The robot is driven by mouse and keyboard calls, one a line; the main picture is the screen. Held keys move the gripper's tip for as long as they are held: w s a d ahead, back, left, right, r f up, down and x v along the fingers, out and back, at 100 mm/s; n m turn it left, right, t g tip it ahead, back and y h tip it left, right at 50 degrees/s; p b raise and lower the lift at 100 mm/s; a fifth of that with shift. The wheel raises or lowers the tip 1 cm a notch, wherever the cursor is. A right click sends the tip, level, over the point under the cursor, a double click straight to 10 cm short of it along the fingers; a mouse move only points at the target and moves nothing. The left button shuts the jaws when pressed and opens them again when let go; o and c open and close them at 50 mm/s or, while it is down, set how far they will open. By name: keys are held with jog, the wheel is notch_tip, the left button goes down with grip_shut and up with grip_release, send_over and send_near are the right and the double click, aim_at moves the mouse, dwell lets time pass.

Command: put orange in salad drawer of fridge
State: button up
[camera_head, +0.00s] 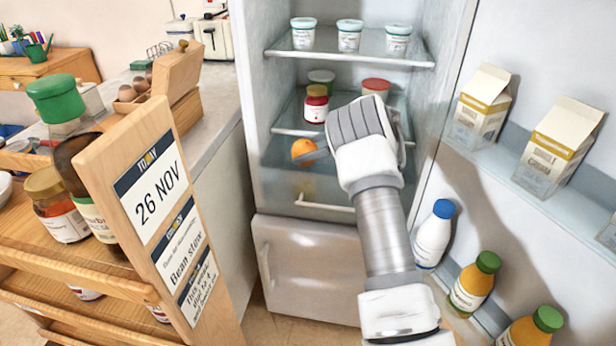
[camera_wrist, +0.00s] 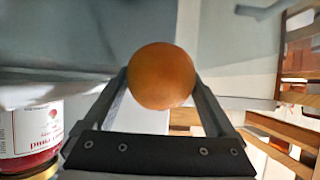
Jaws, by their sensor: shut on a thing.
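The orange (camera_head: 303,150) is inside the open fridge, held in front of the lower shelf area. My gripper (camera_head: 313,155) reaches in from the right and is shut on it. In the wrist view the orange (camera_wrist: 161,75) sits between the two dark fingers (camera_wrist: 161,92). The salad drawer (camera_head: 290,188) is the clear compartment below, with a pale handle (camera_head: 325,203) along its front. The orange is above it, apart from the drawer floor. I cannot tell how far the drawer is pulled out. My arm hides the drawer's right part.
A red jar (camera_head: 316,104) stands on the shelf above; its label shows at the left of the wrist view (camera_wrist: 30,135). Lidded tubs (camera_head: 349,36) stand on the top shelf. The fridge door at right holds cartons (camera_head: 560,143) and bottles (camera_head: 434,234). A wooden rack (camera_head: 150,215) stands left.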

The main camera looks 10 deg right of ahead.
notch_tip(320, 180, down, 7)
jog(key=shift+f+b, duration=0.1)
jog(key=shift+b, duration=0.75)
jog(key=shift+f+p, duration=0.3)
jog(key=shift+f, duration=0.2)
jog(key=o, duration=1.2)
jog(key=shift+o, duration=0.2)
